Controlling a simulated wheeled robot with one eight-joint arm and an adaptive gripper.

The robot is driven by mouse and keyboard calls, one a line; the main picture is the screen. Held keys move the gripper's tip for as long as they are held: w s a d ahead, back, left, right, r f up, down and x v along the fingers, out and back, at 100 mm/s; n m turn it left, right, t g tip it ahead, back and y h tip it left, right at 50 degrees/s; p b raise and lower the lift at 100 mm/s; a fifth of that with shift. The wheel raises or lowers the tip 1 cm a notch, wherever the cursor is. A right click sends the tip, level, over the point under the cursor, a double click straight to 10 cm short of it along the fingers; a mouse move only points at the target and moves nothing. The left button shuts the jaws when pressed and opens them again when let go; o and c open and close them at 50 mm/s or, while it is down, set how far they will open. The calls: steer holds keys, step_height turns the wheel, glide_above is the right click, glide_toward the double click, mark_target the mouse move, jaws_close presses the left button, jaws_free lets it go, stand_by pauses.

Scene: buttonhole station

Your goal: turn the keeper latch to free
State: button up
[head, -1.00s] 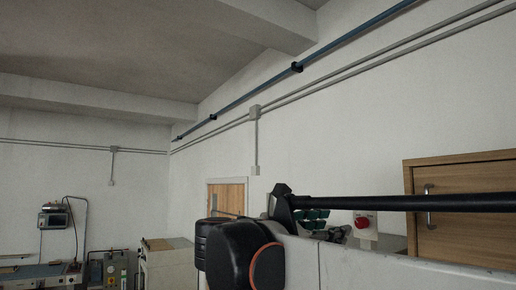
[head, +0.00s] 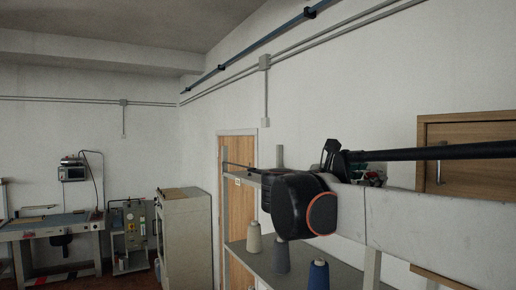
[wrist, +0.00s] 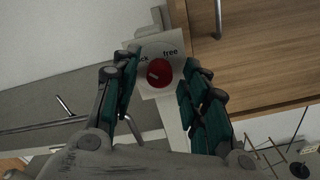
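The keeper latch (wrist: 159,72) is a round red knob with a short pale mark, on a white plate (wrist: 160,48). The plate reads "free" at upper right; the label at upper left is partly hidden and ends in "ck". The pale mark lies slantwise, and I cannot tell which label it points to. In the wrist view my gripper (wrist: 161,70) is open, with green-padded fingers left and right of the knob and gaps showing. In the head view my arm hides most of the gripper; a small bit of red (head: 376,178) shows beyond it.
A wooden cabinet (wrist: 265,50) with a metal handle is close on the right in the wrist view. In the head view, thread cones (head: 254,238) stand on a grey shelf below my arm. A pale cabinet (head: 186,240) and a workbench (head: 55,228) stand at left.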

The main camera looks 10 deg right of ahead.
jaws_close()
steer(key=shift+m, duration=0.3)
steer(key=shift+s+f+m+b, duration=0.1)
steer(key=shift+m+b, duration=0.9)
steer(key=shift+m, duration=3.25)
steer(key=shift+s+m+b, duration=0.1)
steer(key=shift+m+b, duration=0.9)
steer(key=shift+m, duration=3.25)
steer(key=shift+o, duration=1.4)
jaws_free()
